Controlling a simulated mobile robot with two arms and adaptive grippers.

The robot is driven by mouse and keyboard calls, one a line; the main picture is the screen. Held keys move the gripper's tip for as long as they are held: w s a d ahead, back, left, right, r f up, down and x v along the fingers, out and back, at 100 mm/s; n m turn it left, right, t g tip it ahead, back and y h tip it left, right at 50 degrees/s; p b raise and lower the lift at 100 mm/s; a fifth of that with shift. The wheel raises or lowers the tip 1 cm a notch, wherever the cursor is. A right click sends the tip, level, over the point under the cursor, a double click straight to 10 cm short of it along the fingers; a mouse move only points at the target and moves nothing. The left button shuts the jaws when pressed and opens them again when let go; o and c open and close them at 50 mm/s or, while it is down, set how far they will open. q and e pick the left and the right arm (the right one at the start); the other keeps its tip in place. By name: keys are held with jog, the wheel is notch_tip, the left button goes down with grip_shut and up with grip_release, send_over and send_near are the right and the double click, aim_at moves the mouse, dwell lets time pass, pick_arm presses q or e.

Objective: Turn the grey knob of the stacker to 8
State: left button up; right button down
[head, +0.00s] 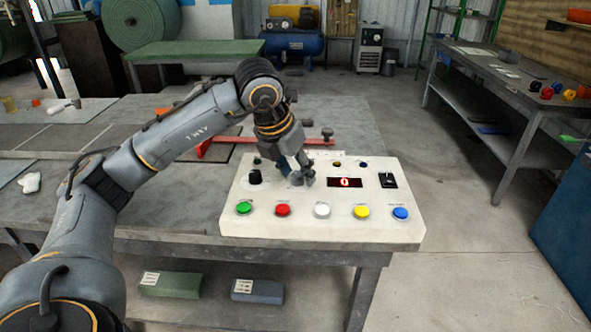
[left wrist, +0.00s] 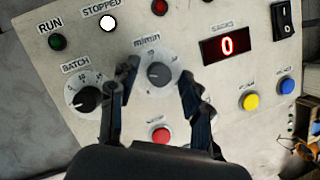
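The stacker's control panel (head: 320,228) is a pale box on the bench. In the left wrist view, the grey knob (left wrist: 159,75) sits on a round dial labelled m/min, right of the black BATCH knob (left wrist: 88,99). My left gripper (head: 302,180) is over the panel, its fingers pointing down at the dial. In the wrist view the left gripper (left wrist: 159,88) is open, one finger on each side of the grey knob, with gaps between. I cannot read the knob's setting. The red display (left wrist: 227,45) shows 0. My right gripper is not in view.
Green, red (head: 283,210), white (head: 322,210), yellow (head: 361,212) and blue buttons line the panel's front. A black rocker switch (head: 388,180) is at its right. A red bar (head: 232,142) lies behind the panel. A side table (head: 470,75) stands at the right.

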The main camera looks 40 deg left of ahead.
pick_arm(q)
jog(key=shift+r, duration=0.1)
jog(key=v, duration=1.1)
jog(key=shift+s+r, duration=0.15)
jog(key=shift+r, duration=0.25)
